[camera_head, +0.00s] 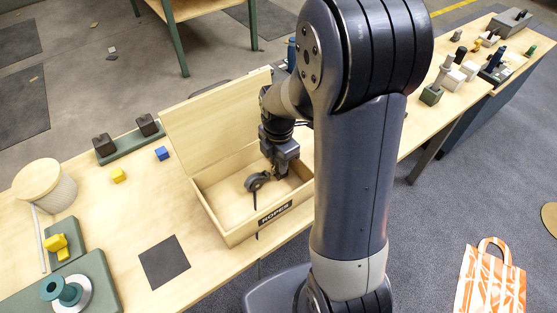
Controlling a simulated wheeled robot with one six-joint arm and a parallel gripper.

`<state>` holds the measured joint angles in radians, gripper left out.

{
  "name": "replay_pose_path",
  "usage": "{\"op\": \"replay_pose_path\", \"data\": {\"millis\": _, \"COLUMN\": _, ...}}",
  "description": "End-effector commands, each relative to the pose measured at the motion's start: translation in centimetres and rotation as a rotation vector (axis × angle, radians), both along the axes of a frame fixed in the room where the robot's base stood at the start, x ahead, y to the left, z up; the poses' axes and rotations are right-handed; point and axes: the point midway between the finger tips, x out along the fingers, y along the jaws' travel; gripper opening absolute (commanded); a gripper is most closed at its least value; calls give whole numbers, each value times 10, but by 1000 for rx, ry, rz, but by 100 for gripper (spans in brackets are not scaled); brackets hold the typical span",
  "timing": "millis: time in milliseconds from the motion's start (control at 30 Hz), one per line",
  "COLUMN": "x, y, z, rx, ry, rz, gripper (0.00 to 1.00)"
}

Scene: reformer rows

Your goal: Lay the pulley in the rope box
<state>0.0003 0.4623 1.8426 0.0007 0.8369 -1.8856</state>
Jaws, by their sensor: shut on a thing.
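The rope box (233,230) is a pale wooden box with a dark label reading ROPES on its front. It stands on the bench with its lid (218,119) raised at the back. The pulley (257,181) is a small dark grey piece with a thin part hanging down. It shows over the inside of the box, toward the right. My gripper (274,174) is over the box, pointing down, and is shut on the pulley. Whether the pulley touches the box floor cannot be told. My arm hides the right end of the box.
Left of the box are a blue block (162,153), a yellow block (118,175), a green base with dark blocks (128,145), a dark square mat (164,262) and a round wooden-topped container (41,181). Several tools stand on the bench at the far right.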

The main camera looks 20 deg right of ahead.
Motion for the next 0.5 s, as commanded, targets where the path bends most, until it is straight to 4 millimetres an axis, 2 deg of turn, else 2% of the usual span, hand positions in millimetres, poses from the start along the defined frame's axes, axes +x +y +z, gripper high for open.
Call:
{"op": "replay_pose_path", "data": {"millis": 167, "x": 0, "y": 0, "z": -4, "rx": 0, "ry": 0, "rz": 0, "gripper": 0}}
{"op": "replay_pose_path", "data": {"millis": 200, "x": 0, "y": 0, "z": -3, "rx": 0, "ry": 0, "rz": 0, "gripper": 28}}
{"op": "replay_pose_path", "data": {"millis": 433, "x": 0, "y": 0, "z": -3, "rx": 0, "ry": 0, "rz": 0, "gripper": 46}}
{"op": "replay_pose_path", "data": {"millis": 500, "x": 0, "y": 0, "z": -3, "rx": 0, "ry": 0, "rz": 0, "gripper": 47}}
